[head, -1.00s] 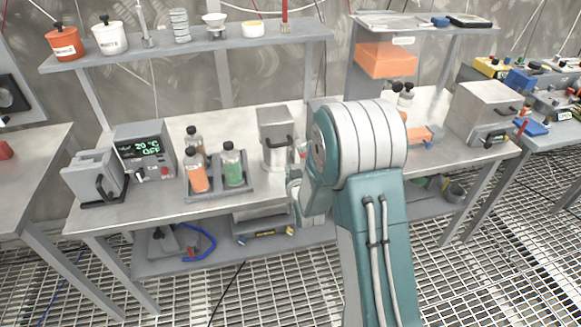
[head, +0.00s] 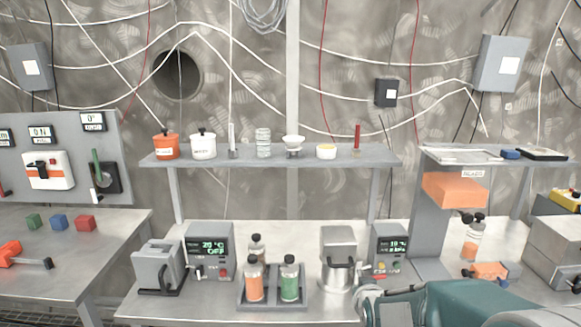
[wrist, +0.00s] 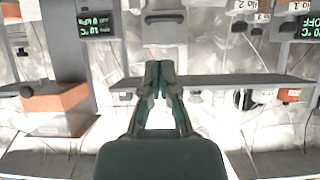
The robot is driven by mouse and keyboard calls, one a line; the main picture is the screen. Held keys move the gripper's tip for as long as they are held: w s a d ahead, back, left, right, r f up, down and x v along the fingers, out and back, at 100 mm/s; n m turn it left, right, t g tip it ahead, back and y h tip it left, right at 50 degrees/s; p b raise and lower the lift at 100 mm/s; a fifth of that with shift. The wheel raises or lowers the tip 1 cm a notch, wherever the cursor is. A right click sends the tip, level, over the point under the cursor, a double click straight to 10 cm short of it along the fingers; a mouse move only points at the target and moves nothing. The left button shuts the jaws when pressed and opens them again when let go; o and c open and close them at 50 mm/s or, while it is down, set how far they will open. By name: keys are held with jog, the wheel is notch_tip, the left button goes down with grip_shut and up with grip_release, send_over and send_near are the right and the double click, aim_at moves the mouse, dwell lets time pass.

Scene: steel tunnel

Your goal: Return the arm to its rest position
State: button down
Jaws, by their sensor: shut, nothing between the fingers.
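My arm (head: 460,303) shows at the bottom right of the head view, low in front of the bench. The wrist picture looks upside down, with the shelf (wrist: 220,82) and orange box (wrist: 50,112) behind the fingers. The fingers appear clear of all objects.
The steel bench carries a tray with bottles (head: 272,300), a metal pot (head: 339,272), display units (head: 209,250) and a grey device (head: 158,267). A shelf (head: 270,157) runs above. A left table (head: 60,270) holds coloured cubes. A grey box (head: 555,250) stands at right.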

jog(key=s+r+g, duration=0.3)
jog(key=s+r, duration=0.1)
jog(key=s, duration=1)
jog(key=s+r+g, duration=0.3)
jog(key=s, duration=1.1)
jog(key=shift+s+a+r, duration=0.3)
jog(key=shift+s+r, duration=0.05)
jog(key=shift+r, duration=0.05)
